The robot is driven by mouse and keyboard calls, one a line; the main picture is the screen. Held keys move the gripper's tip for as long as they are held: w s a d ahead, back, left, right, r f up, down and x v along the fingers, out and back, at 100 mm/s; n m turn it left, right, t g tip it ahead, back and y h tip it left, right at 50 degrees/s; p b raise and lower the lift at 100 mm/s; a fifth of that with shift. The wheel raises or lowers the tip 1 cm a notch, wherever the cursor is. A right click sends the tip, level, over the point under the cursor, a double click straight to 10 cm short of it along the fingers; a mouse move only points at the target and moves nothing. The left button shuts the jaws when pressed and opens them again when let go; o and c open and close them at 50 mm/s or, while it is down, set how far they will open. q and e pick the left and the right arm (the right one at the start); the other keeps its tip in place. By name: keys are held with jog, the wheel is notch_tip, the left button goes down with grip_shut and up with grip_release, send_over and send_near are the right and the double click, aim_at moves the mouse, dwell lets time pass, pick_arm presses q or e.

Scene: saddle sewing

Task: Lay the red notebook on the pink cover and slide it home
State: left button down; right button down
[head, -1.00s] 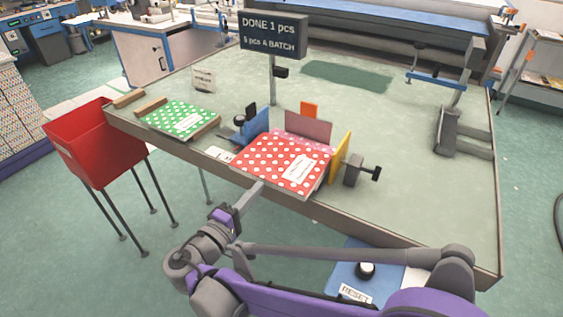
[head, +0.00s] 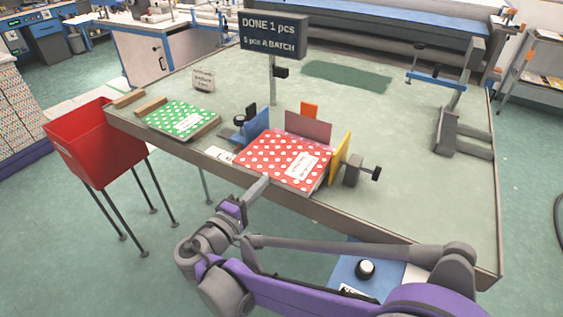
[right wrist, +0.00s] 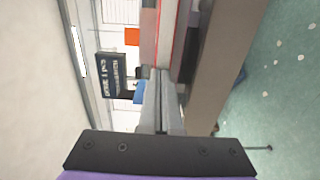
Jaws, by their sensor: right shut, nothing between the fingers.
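The red notebook (head: 280,157) with white dots and a white label lies flat between the blue guide (head: 256,125) on the left and the yellow guide (head: 340,158) on the right. Its far edge is close to the upright mauve plate (head: 308,128). No pink cover can be made out; the notebook lies over that spot. My right gripper (head: 264,182) is shut and empty, its tips at the near edge of the notebook; whether they touch is unclear. In the right wrist view the shut fingers (right wrist: 162,78) point at the thin red edge of the notebook (right wrist: 180,42). My left gripper is out of view.
A green dotted notebook (head: 180,119) lies on the table at left, beside a red bin (head: 85,145) on legs. A sign (head: 273,36) reads "DONE 1 pcs". A grey clamp-like stand (head: 455,135) is at right. The table's right half is mostly clear.

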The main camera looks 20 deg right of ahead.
aim_at(271, 171)
jog(key=shift+x, duration=2.35)
jog(key=v, duration=0.6)
jog(key=s+d+f+m+g+y+p, duration=0.3)
jog(key=s+d+f+g+y+p, duration=0.3)
jog(key=s+d, duration=0.5)
jog(key=s+a+f+m+y+p, duration=0.2)
jog(key=s+a+m+y, duration=0.2)
jog(key=s+a+y, duration=0.3)
jog(key=s+y, duration=0.1)
jog(key=s, duration=0.2)
jog(key=shift+m, duration=0.3)
